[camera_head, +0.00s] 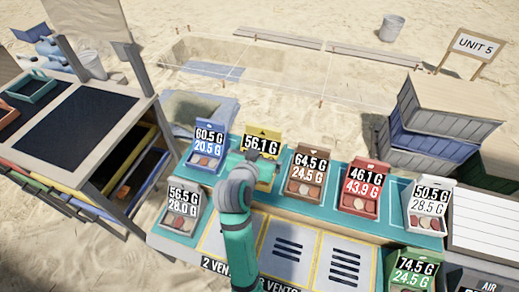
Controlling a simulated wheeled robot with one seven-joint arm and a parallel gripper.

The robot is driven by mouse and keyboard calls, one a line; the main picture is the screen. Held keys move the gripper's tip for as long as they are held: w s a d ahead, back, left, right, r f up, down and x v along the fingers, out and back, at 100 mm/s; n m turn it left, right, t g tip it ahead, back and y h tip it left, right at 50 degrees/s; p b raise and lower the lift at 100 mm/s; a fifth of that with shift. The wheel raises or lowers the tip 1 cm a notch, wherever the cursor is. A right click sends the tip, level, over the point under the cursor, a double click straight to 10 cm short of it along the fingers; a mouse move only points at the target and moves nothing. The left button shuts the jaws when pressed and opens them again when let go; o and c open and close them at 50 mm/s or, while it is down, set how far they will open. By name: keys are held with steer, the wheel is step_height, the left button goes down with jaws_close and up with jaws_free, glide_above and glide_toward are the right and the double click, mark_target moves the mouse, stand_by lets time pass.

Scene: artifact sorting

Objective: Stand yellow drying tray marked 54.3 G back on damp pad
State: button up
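A yellow tray (262,133) stands in the back row of the teal bench, with 56.1 G on its upright card. Its lower part is hidden behind my gripper, so I cannot read a second figure or see 54.3 G anywhere. My gripper (262,160) is at the front of this yellow tray, overlapping it in the picture. Its fingers are too small and hidden to tell if they are open or shut on it. No surface is labelled as the damp pad. Two dark pads, a near one (90,125) and a far one, lie on the left table.
Blue (208,143), brown (305,172), red (361,188) and white (432,204) trays flank the yellow one. A grey tray (183,207) and a green tray (412,268) stand nearer. Vent panels (288,248) fill the front. A teal tray (32,87) sits on the far dark pad.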

steer(key=w+f, duration=0.4)
steer(key=w+a+f, duration=0.1)
steer(key=w+f, duration=0.1)
steer(key=shift+w+f, duration=0.3)
steer(key=shift+f, duration=1.55)
steer(key=shift+f, duration=0.1)
steer(key=o, duration=0.9)
steer(key=shift+o, duration=0.2)
steer(key=shift+s, duration=0.2)
steer(key=v, duration=1.2)
steer(key=shift+w, duration=0.1)
